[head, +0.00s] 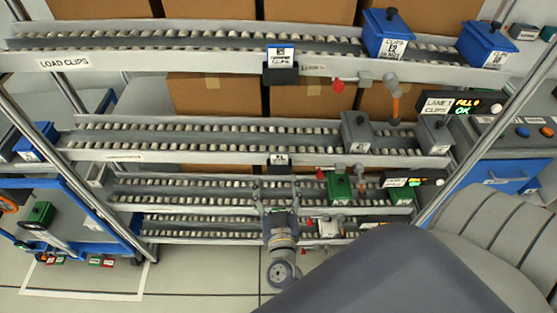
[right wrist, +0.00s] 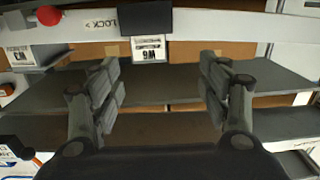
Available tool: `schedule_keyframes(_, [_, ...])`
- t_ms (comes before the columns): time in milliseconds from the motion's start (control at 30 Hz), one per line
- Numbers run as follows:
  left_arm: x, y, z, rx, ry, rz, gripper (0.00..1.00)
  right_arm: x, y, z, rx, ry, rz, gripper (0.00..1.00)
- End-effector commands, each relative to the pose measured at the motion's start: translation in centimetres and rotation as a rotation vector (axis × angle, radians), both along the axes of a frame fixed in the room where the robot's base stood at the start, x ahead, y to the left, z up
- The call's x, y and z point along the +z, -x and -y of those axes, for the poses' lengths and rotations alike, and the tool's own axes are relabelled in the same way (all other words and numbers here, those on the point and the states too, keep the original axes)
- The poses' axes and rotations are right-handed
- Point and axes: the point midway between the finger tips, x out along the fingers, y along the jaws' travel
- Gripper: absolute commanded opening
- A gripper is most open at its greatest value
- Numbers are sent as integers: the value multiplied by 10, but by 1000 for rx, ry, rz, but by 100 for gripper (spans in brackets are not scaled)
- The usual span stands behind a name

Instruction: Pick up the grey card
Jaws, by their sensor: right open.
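A small pale grey-white card (head: 280,157) with dark print sits at a black holder (head: 280,166) on the front rail of the second lane from the top. In the right wrist view a pale printed card (right wrist: 150,48) shows against a black block (right wrist: 146,19), between and beyond my fingertips. I cannot tell for certain whether it is the same card. My right gripper (head: 277,187) is in front of the lower lanes, below the holder. Its fingers (right wrist: 159,75) are spread with nothing between them. My left gripper is not in view.
Another card (head: 281,50) with a blue top sits on the top rail. Blue bins (head: 387,35) and grey bins (head: 356,132) stand on the roller lanes at the right. A blue cart (head: 75,210) stands at the left.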

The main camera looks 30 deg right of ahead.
Motion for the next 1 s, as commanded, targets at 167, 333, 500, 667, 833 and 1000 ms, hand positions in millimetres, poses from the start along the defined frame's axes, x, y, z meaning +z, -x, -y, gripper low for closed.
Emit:
schedule_keyframes(167, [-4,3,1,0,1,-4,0,16,-8,19,-56,-2,25,70])
schedule_keyframes(333, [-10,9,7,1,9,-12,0,15,-32,33,-54,-1,24,70])
schedule_keyframes(500, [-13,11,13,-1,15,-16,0,15,-45,40,-52,-2,22,70])
schedule_keyframes(667, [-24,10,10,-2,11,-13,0,13,-60,48,-52,-2,25,70])
schedule_keyframes(833, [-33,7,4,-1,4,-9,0,13,-82,61,-52,-1,23,70])
schedule_keyframes(1000, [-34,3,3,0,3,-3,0,15,-90,66,-50,-1,21,70])
